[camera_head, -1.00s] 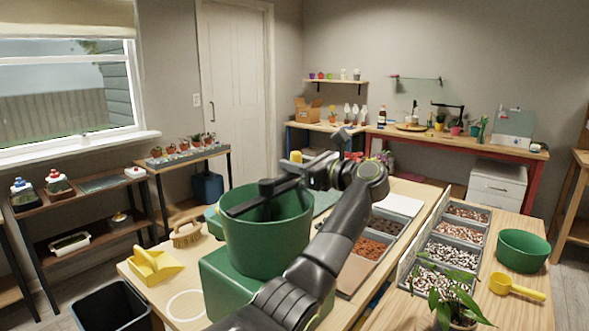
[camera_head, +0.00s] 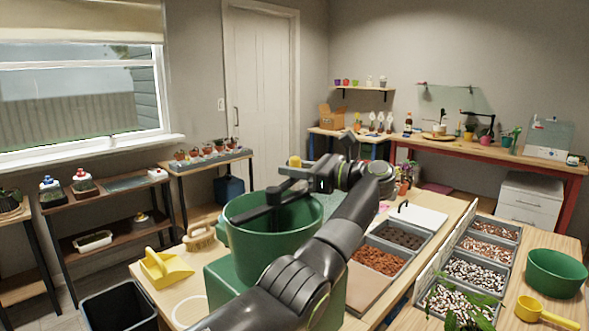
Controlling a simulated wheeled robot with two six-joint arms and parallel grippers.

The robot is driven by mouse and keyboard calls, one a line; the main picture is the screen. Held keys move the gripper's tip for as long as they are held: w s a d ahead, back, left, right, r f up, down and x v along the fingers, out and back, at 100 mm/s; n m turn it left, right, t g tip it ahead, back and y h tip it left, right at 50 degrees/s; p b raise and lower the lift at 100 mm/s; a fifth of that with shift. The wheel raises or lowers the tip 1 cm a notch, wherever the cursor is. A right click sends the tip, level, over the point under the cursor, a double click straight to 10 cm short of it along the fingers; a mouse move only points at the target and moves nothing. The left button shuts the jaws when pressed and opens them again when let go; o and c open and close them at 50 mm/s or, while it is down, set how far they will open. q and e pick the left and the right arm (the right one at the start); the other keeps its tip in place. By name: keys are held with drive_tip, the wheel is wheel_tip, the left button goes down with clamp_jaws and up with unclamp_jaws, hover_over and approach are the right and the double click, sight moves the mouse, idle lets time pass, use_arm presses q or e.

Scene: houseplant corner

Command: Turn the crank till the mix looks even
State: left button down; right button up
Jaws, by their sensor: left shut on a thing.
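The green mixing tub (camera_head: 272,246) stands on a green base (camera_head: 222,287) at the front of the wooden bench. A dark crank bar (camera_head: 262,211) lies across its open top, with a hub near the middle. A yellow knob (camera_head: 294,161) stands up at the crank's far end. My left gripper (camera_head: 300,176) is shut on the crank handle just below the knob, above the tub's far right rim. My left arm passes in front of the tub's right side. The mix inside is hidden by the near wall and the crank. My right gripper is not in view.
A yellow scoop (camera_head: 165,268) and a brush (camera_head: 200,239) lie left of the tub. Trays of soil and pebbles (camera_head: 375,261) sit to the right. A green bowl (camera_head: 556,273) and yellow ladle (camera_head: 541,313) are far right. A black bin (camera_head: 118,306) stands below left.

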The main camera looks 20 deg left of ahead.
use_arm(q)
drive_tip(key=c, duration=1.5)
unclamp_jaws()
drive_tip(key=o, duration=0.3)
drive_tip(key=shift+w+a, duration=0.1)
drive_tip(key=shift+d+b, duration=0.7)
drive_tip(key=shift+d, duration=3.1)
